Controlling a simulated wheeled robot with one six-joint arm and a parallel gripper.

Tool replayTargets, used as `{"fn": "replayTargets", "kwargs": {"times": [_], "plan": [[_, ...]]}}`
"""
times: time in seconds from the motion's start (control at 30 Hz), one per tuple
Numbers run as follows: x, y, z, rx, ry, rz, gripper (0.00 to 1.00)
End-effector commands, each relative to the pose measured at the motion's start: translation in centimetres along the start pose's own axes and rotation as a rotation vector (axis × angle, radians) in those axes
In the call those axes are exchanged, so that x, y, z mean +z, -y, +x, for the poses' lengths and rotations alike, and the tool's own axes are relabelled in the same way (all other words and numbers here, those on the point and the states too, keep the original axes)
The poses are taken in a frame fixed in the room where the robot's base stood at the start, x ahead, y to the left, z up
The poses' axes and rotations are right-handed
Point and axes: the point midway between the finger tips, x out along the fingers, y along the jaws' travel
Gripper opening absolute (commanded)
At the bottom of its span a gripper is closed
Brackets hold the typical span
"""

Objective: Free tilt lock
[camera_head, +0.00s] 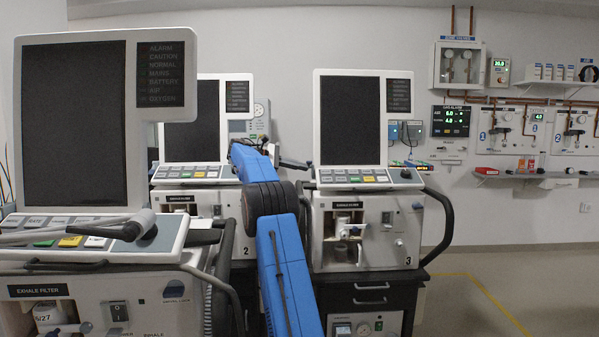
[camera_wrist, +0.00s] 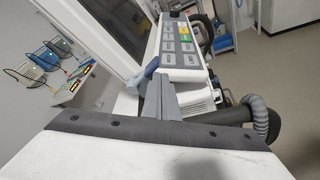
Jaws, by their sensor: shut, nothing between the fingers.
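My gripper (camera_wrist: 157,92) is shut, with nothing visible in it, in the wrist view. Its tips are close to a blue-grey lever-like part (camera_wrist: 151,68) beside the screen and keypad; I cannot tell if they touch, or for certain that this part is the tilt lock. In the head view my arm reaches to the left side of ventilator 3 (camera_head: 336,258). Its tilting screen panel (camera_head: 351,120) stands upright above a keypad (camera_head: 350,177), also seen in the wrist view (camera_wrist: 181,48). My gripper's tips are not clear in the head view.
Another ventilator (camera_head: 80,130) stands close at the left, and ventilator 2 (camera_head: 195,115) stands behind my arm. A black side handle (camera_head: 440,220) juts from ventilator 3. A grey hose (camera_wrist: 260,118) shows at the right in the wrist view. Floor at the right is clear.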

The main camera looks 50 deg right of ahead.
Motion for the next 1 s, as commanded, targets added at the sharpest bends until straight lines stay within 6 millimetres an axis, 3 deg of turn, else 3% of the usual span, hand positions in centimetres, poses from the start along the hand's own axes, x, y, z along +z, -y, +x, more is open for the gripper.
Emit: {"fn": "replayTargets", "kwargs": {"times": [0.27, 0.7, 1.0], "plan": [[-0.1, 0.0, -0.6, 0.001, -0.001, -0.001, 0.00], [-0.2, 0.0, -6.5, 0.002, -0.001, -0.001, 0.00], [-0.1, 0.1, -7.6, 0.000, 0.000, -0.001, 0.00]]}}
